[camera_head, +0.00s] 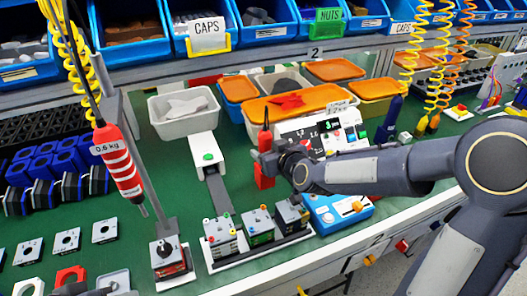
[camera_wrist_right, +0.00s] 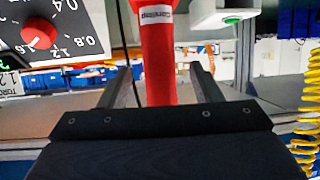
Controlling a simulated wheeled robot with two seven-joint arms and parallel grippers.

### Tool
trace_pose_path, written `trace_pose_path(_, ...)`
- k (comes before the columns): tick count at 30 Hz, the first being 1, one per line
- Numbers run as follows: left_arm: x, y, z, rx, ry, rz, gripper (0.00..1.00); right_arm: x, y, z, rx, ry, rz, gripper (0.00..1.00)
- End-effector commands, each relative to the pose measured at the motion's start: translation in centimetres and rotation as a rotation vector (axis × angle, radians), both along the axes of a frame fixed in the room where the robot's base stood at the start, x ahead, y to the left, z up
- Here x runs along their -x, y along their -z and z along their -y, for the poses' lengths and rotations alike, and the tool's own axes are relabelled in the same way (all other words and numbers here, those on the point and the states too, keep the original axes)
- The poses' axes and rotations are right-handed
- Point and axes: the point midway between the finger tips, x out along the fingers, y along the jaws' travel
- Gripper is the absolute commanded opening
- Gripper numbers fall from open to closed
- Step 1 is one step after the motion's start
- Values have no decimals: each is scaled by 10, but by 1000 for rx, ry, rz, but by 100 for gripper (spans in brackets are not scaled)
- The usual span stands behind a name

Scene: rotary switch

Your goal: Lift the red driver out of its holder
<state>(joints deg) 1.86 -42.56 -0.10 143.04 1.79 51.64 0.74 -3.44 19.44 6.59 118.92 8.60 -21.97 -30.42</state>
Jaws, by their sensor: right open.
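The red driver (camera_head: 265,140) stands upright beside the controller panel in the head view, with a dark cable at its top. My right gripper (camera_head: 272,158) is at its middle and hides part of it; a red lower part shows below the gripper. In the right wrist view the red driver body (camera_wrist_right: 157,55) is between the two spread fingers of my right gripper (camera_wrist_right: 165,88), with a gap to the right finger. I cannot make out the holder. A dark shape at the bottom left edge of the head view may be part of my left gripper (camera_head: 84,291); its jaws cannot be made out.
Another red driver marked 0.6 kg (camera_head: 119,163) hangs at the left. Small boxes with knobs (camera_head: 258,226) stand on a white base in front. A panel with a dial (camera_wrist_right: 42,38) is close by. Orange-lidded bins (camera_head: 293,101) stand behind.

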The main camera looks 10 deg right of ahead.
Motion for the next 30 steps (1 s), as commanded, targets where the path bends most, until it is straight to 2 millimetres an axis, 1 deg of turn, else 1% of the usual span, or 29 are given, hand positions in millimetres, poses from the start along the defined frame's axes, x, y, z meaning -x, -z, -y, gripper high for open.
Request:
trace_pose_path(1, 0, -3, 0, 0, 0, 0, 36, -7, 3, -4, 0, -2, -3, 58)
trace_pose_path(3, 0, -2, 0, 0, 0, 0, 36, -15, 7, -5, 0, -1, -2, 58)
trace_pose_path(6, 0, -2, 0, 0, 0, 0, 36, -22, 9, -7, 0, -1, -1, 58)
trace_pose_path(13, 0, -2, 0, 0, 0, 0, 36, -23, 10, -7, 0, 0, 0, 58)
trace_pose_path(14, 0, -2, 0, 0, 0, 0, 36, -23, 10, -7, 0, 0, 0, 57)
trace_pose_path(27, 0, -2, 0, 0, 0, 0, 36, -23, 10, -7, 0, 0, -1, 0)
trace_pose_path(30, 0, -2, 0, 0, 0, 0, 36, -23, 8, -7, 0, 0, 3, 0)
